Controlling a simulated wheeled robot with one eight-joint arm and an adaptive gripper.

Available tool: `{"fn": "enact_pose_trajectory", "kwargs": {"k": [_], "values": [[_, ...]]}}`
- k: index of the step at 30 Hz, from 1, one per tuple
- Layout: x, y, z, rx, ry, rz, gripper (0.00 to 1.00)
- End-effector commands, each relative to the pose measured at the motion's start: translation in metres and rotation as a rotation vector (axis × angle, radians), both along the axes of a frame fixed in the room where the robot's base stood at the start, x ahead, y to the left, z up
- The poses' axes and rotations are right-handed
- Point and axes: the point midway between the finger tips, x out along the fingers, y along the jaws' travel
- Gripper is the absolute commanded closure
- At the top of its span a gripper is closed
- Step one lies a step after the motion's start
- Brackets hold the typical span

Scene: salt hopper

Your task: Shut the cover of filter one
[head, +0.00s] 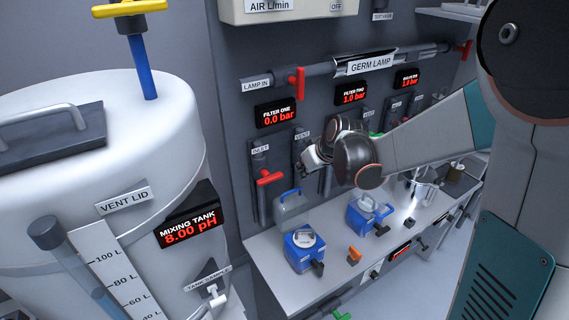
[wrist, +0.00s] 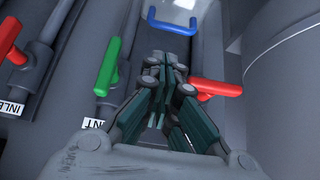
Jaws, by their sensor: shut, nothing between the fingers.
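In the head view, filter one's blue housing (head: 303,256) stands on the bench with a round pale top and dark block in front. Its grey cover (head: 291,209) stands raised, open, behind the housing. The filter one display (head: 277,116) reads 0.0 bar. My gripper (head: 308,162) is above and a little right of the raised cover, apart from it, near the wall pipes. In the wrist view my gripper (wrist: 168,68) is shut and empty. A blue handle (wrist: 175,24) shows beyond the fingertips; I cannot tell which cover it belongs to.
A second blue filter (head: 364,218) stands to the right on the bench (head: 322,280). A red valve handle (head: 270,178) juts from the wall pipe left of my gripper. A green valve handle (wrist: 108,66) and red handle (wrist: 215,88) flank the fingers. The mixing tank (head: 165,115) fills the left.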

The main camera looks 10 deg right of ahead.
Motion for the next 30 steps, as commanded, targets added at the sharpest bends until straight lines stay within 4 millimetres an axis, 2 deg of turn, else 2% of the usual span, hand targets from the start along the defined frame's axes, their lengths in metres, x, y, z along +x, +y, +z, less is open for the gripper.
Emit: {"fn": "enact_pose_trajectory", "kwargs": {"k": [5, 18, 24, 30], "values": [[0.009, 0.003, -0.013, 0.0, 0.0, 0.001, 1.0], [0.048, 0.016, -0.069, 0.001, 0.0, 0.001, 1.0], [0.056, 0.018, -0.079, 0.0, 0.0, 0.001, 1.0], [0.057, 0.019, -0.08, 0.0, 0.0, 0.001, 1.0]]}}
